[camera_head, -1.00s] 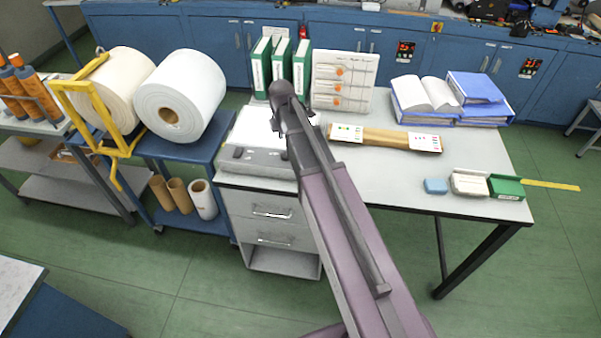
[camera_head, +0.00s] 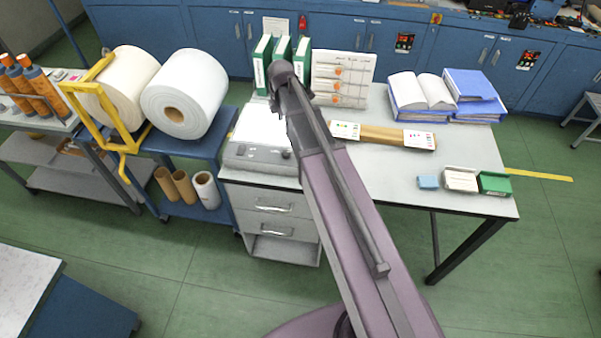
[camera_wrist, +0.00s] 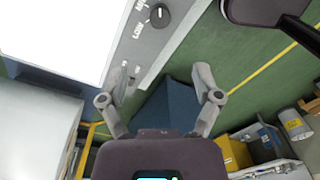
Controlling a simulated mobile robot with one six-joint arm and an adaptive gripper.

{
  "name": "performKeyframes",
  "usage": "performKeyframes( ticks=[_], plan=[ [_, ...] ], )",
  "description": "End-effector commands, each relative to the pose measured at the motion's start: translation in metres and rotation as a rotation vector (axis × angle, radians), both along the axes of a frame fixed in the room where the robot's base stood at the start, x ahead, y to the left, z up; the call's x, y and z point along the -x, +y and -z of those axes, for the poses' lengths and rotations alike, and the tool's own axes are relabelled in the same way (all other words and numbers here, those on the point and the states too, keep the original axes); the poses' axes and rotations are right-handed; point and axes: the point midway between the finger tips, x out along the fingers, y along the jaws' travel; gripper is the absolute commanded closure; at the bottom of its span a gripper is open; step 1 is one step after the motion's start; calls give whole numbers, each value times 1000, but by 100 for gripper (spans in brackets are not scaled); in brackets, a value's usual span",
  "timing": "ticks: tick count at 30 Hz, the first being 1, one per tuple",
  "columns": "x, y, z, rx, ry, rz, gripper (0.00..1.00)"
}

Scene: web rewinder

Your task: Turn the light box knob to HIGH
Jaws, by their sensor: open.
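The light box (camera_head: 250,151) stands on the left end of the table, with a bright white top and a grey front panel. In the wrist view its glowing panel (camera_wrist: 55,30) fills the upper left. The black round knob (camera_wrist: 159,15) is near the top edge, with a pale mark on it. A LOW label (camera_wrist: 138,31) is beside it, and another label is cut off by the frame edge; no HIGH label is readable. My gripper (camera_wrist: 163,82) is open and empty, its fingertips below the knob in the picture and apart from it.
Green binders (camera_head: 263,62) and an upright board (camera_head: 343,78) stand behind the light box. A cardboard-brown strip (camera_head: 380,134) lies right of it. A blue cart (camera_head: 215,140) with large white rolls (camera_head: 186,93) stands close on the left.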

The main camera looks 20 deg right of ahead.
Motion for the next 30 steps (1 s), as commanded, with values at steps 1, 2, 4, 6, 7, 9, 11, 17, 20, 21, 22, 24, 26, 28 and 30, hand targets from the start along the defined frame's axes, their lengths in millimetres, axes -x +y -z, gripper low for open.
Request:
performKeyframes(
  ticks=[1, 2, 4, 6, 7, 9, 11, 17, 20, 21, 22, 24, 26, 28, 30],
  plan=[
    [0, 0, -8, 0, 0, 0, 18],
    [0, 0, -10, 0, 0, 0, 18],
    [5, 0, -5, 1, 0, 26, 18],
    [10, 0, -2, 2, -1, 70, 18],
    [12, 0, -1, 2, -2, 87, 18],
    [16, 0, 1, 3, -2, 132, 18],
    [20, 0, 2, 4, -4, 170, 18],
    [35, -1, 8, 7, -6, 304, 18],
    [42, -1, 10, 9, -7, 370, 18],
    [45, -1, 11, 9, -8, 398, 18],
    [47, -1, 12, 10, -8, 418, 18],
    [52, -1, 14, 10, -9, 464, 18],
    [56, -1, 16, 11, -9, 504, 18],
    [61, -1, 18, 12, -11, 552, 18],
    [66, -1, 20, 12, -12, 598, 18]
  ],
)
